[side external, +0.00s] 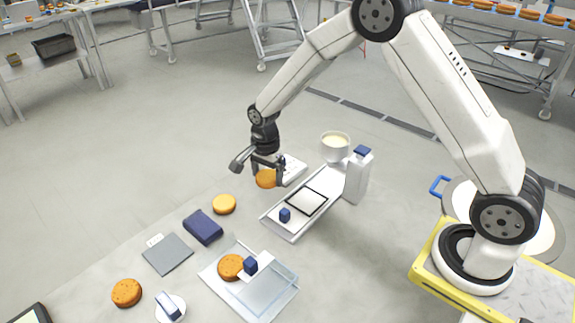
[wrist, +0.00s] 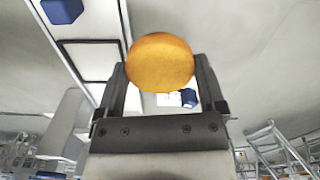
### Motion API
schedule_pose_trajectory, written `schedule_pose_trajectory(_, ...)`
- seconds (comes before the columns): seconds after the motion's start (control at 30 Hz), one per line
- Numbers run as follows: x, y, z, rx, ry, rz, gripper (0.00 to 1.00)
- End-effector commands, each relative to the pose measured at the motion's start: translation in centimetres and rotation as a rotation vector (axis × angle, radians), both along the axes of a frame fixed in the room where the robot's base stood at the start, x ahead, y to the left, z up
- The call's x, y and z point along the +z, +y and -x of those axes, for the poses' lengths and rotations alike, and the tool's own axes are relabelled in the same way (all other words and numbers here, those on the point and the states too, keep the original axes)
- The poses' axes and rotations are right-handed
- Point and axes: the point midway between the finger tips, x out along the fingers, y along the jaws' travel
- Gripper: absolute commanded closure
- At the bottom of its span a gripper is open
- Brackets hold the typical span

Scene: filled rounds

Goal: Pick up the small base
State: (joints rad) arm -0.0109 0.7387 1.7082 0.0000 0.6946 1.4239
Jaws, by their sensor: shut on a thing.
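The small base, a golden-orange round (side external: 266,179), is held between the two fingers of my gripper (side external: 268,171), with its lower part showing below the fingertips. In the wrist view the small base (wrist: 160,62) sits between the fingertips, with a finger on each side. It is clear of the table as far as I can tell. A similar golden round (side external: 224,204) lies on the table to the left and nearer. Two darker brown rounds also show: one (side external: 126,293) on the table at the front left, another (side external: 231,267) on a clear tray (side external: 273,299).
A long white tray (side external: 275,228) with a black-edged square and blue knob lies right of my gripper. A navy case (side external: 203,227) and grey pad (side external: 168,254) lie left.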

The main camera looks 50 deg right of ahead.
Motion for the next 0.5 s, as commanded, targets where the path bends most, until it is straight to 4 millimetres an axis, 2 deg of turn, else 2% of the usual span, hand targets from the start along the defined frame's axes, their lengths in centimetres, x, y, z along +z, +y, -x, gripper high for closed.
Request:
schedule_pose_trajectory(0.2,2.9,0.0,2.3,0.0,-0.002,0.0,0.37)
schedule_pose_trajectory(0.5,4.7,-0.1,6.9,0.0,-0.001,0.0,0.37)
